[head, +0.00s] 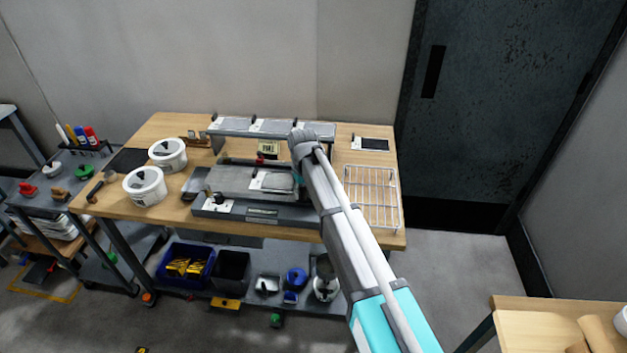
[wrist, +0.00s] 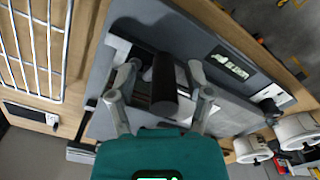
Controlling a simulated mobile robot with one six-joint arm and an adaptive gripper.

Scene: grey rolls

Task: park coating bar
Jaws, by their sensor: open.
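A dark cylinder, which looks like the coating bar or its grip (wrist: 164,78), lies between the fingers of my gripper (wrist: 162,70) in the wrist view. The fingers are spread, one on each side of it, with a gap visible; I cannot tell how far below the fingertips it lies. Beneath is the grey coating machine (head: 235,182), which also shows in the wrist view (wrist: 225,93). In the head view my arm hides the machine's right end, and my gripper's fingers and the bar cannot be made out.
A wire rack (head: 372,192) stands on the wooden bench (head: 165,128), right of the machine. A raised shelf with panels (head: 233,125) is behind the machine. A cart (head: 75,178) stands left of the bench.

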